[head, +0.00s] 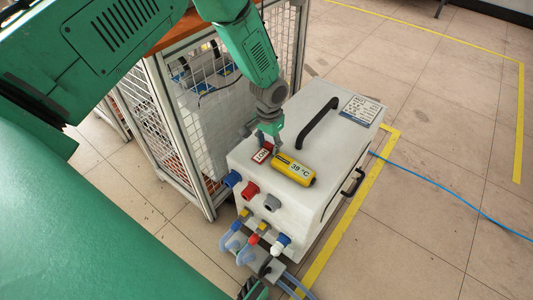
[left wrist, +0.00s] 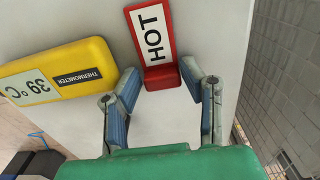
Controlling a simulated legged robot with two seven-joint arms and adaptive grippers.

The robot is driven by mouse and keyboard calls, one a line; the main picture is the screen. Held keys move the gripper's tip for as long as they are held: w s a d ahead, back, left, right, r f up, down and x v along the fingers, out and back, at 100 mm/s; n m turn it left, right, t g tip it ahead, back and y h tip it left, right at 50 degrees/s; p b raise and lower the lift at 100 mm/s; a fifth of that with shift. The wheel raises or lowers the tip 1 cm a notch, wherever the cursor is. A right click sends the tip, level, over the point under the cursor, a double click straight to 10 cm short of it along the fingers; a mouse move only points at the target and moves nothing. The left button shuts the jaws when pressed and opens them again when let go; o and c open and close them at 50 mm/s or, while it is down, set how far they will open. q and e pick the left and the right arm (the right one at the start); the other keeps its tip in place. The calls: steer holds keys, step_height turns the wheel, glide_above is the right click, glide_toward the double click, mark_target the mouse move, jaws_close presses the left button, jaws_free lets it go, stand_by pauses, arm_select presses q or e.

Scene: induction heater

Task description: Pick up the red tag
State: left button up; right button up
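The red tag (head: 262,153) lies on top of the white heater box (head: 335,130), left of the yellow thermometer. In the left wrist view the tag (left wrist: 151,45) is a red frame around a white panel reading HOT, with a red block at its lower end. My left gripper (head: 270,146) is just above the box top at the tag. In the left wrist view its two fingers (left wrist: 160,82) are apart, one on each side of the tag's lower end, with nothing visibly gripped. Whether the fingers touch the tag is unclear. My right gripper does not show.
The yellow thermometer (head: 294,170), reading 39 °C, lies close beside the tag. A black handle (head: 318,122) rises behind it. Coloured connectors (head: 250,190) stick out of the box front. A wire-mesh cage (head: 205,110) stands close on the left. Open floor lies right.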

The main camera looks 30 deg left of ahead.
arm_select(q)
steer(key=shift+f, duration=0.3)
steer(key=shift+r, duration=0.1)
steer(key=shift+a, duration=0.1)
steer(key=c, duration=0.6)
steer(key=shift+o, duration=0.2)
